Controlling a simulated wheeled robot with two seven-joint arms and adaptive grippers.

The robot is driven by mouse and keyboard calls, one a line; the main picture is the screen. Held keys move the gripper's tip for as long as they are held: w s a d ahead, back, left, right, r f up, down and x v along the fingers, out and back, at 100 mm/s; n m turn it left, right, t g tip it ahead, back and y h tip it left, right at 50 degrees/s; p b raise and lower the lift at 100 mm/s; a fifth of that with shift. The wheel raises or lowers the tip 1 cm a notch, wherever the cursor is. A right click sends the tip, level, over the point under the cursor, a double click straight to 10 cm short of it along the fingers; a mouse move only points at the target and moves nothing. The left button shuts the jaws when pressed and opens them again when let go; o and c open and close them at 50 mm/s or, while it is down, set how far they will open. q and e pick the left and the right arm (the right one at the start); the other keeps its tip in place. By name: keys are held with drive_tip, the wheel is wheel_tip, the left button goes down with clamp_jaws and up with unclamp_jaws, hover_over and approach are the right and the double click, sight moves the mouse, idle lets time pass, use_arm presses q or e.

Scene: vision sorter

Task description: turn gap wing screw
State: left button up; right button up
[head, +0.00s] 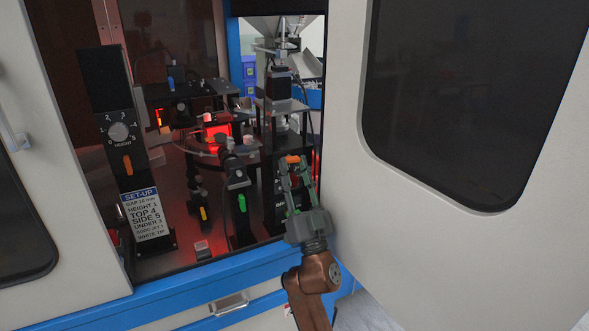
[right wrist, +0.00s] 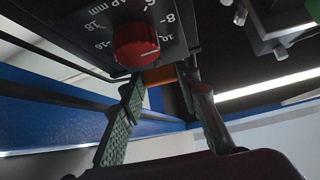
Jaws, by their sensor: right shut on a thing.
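My right gripper (head: 293,164) reaches through the cabinet opening and is shut on an orange wing screw (head: 292,159) low on the right-hand unit. In the right wrist view, the two green-padded fingers (right wrist: 163,82) hold the orange wing screw (right wrist: 159,76) from both sides. Beside it is a red knob (right wrist: 132,46) on a dark plate (right wrist: 75,25) with a mm scale. The knob's white line points to the right side, near the 10; its exact reading is unclear. The set-up card (head: 148,210) lists a gap line and other values, small to read. My left gripper is out of view.
A height panel (head: 119,131) with a dial and an orange wing stands at left. Yellow (head: 203,213) and green (head: 242,203) handles sit on mounts inside. The open white door (head: 440,230) is right of my arm. A blue rim (head: 190,292) edges the opening's front.

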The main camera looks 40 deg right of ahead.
drive_tip(key=shift+f, duration=0.1)
drive_tip(key=o, duration=0.9)
drive_tip(key=v, duration=1.2)
drive_tip(key=shift+c, duration=0.5)
